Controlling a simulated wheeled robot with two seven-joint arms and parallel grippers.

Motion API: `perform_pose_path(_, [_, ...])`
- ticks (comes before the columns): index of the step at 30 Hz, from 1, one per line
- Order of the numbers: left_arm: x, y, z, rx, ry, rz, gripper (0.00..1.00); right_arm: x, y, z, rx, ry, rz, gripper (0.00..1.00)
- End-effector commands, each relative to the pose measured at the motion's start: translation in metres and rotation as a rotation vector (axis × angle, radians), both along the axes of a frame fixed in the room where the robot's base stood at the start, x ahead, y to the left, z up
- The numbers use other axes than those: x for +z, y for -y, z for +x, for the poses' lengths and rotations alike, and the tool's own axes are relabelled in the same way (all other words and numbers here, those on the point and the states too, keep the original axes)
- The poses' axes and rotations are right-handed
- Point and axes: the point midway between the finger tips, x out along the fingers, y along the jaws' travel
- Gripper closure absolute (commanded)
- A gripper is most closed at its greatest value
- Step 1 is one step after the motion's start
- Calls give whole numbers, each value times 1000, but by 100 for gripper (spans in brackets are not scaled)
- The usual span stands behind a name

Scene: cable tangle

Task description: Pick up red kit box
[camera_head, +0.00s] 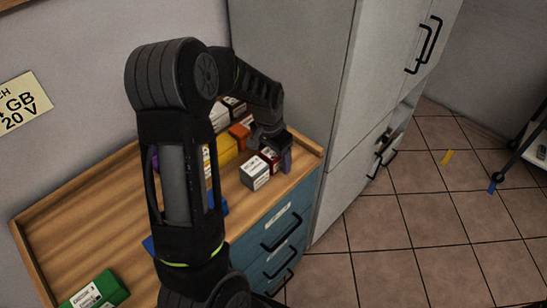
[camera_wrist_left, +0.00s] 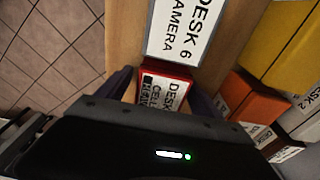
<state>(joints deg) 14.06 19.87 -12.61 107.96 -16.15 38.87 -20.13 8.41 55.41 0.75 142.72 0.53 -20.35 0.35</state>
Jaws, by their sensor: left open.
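The red kit box (camera_head: 267,154) stands near the right end of the wooden worktop, partly hidden by my left gripper (camera_head: 277,157). In the left wrist view the red kit box (camera_wrist_left: 168,71) shows its red rim and a white label that reads "DESK" and more, partly covered by the gripper body. My left gripper (camera_wrist_left: 163,95) is open, with one dark purple finger on each side of the box. I cannot tell whether the fingers touch it. My right gripper is not in view.
A grey box (camera_head: 255,174) with a white label stands close to the red box. Orange (camera_head: 239,134) and yellow (camera_head: 224,152) boxes stand behind. A green box (camera_head: 97,292) lies at the front left. A raised rim (camera_head: 308,157) edges the worktop; a tall grey cabinet (camera_head: 290,60) stands beyond.

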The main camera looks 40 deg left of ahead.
Motion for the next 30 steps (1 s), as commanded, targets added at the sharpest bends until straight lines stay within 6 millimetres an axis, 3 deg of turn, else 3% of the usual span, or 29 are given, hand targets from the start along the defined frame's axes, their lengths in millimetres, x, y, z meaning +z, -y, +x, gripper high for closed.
perform_pose_path(27, [0,0,0,0,0,0,97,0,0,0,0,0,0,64])
perform_pose_path(30, [1,0,0,0,1,0,100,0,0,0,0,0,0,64])
